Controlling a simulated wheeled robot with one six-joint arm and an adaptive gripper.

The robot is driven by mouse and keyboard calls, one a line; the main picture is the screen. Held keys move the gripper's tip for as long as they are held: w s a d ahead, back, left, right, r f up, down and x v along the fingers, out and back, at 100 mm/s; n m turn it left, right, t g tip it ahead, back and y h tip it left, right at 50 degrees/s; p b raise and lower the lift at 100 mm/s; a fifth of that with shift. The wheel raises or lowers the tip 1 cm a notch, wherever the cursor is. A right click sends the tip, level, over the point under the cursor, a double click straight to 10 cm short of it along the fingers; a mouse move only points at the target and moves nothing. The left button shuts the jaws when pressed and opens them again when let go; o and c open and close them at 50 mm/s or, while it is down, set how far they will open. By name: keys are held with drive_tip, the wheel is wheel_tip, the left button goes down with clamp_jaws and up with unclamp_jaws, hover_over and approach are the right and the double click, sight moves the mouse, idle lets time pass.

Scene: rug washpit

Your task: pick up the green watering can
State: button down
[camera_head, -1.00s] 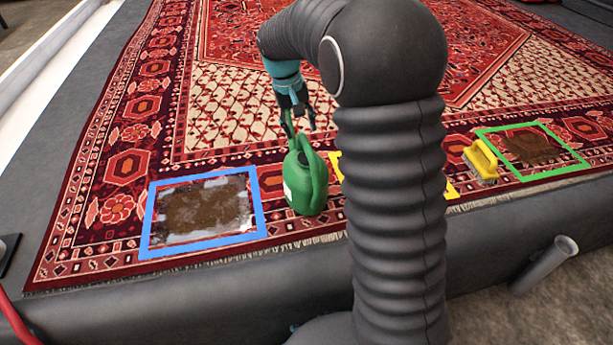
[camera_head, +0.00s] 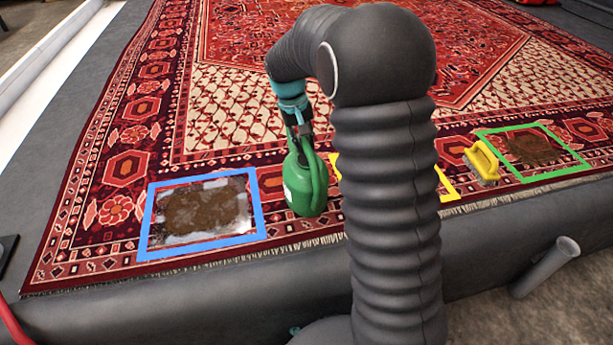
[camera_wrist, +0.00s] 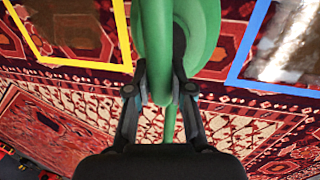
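The green watering can (camera_head: 300,186) stands upright on the rug, right of the blue-framed patch. My gripper (camera_head: 298,132) is at the top of the can in the head view. In the wrist view, my gripper (camera_wrist: 160,80) has one finger on each side of the can's green handle (camera_wrist: 154,50). The fingers lean inward and appear to press on the handle, with no clear gap. The can's base is hidden in the wrist view, and I see no clear lift off the rug.
The patterned rug (camera_head: 120,165) carries a blue frame (camera_head: 150,215) around a dirty patch, a yellow frame (camera_head: 448,195) partly behind my arm, and a green frame (camera_head: 550,174). A yellow brush (camera_head: 482,160) lies beside the green frame. A grey pipe (camera_head: 545,268) sticks out at the front right.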

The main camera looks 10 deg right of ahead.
drive_tip(key=shift+r, duration=0.15)
idle(0.3)
drive_tip(key=shift+w+r+p, duration=0.1)
drive_tip(key=shift+r+p, duration=0.2)
drive_tip(key=shift+r, duration=1.35)
drive_tip(key=s+d+r, duration=0.6)
drive_tip(key=d+r, duration=0.1)
drive_tip(key=d, duration=0.3)
drive_tip(key=shift+r+p, duration=0.25)
drive_tip(key=shift+p, duration=0.2)
drive_tip(key=shift+w+d, duration=0.1)
drive_tip(key=c, duration=1.8)
unclamp_jaws()
clamp_jaws()
